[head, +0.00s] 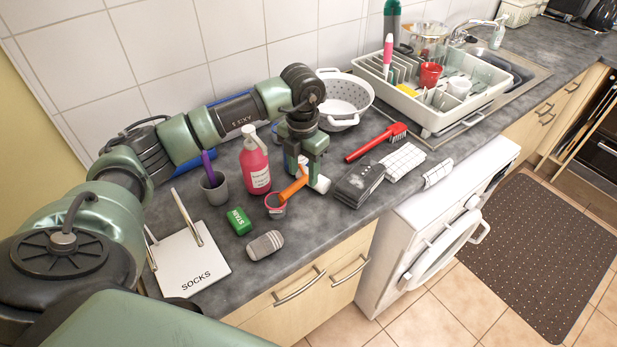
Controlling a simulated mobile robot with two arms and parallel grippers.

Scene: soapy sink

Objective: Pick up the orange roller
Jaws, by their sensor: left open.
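The orange roller (292,190) stands out by its orange handle, which leans up and to the right from a small grey cup with a pinkish rim (275,206). A white cylinder (319,184) is beside the handle's upper end; I cannot tell if it is part of the roller. My left gripper (305,170) points down from above, open, with its fingers right at the handle's upper end. Whether the fingers touch the handle cannot be told. My right gripper is not in view.
A pink soap bottle (255,165) stands close left of my left gripper, with a white colander (345,98) behind. A dark box (358,184) and a red brush (376,143) lie to the right. A green block (239,221) and grey sponge-like piece (265,245) lie in front.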

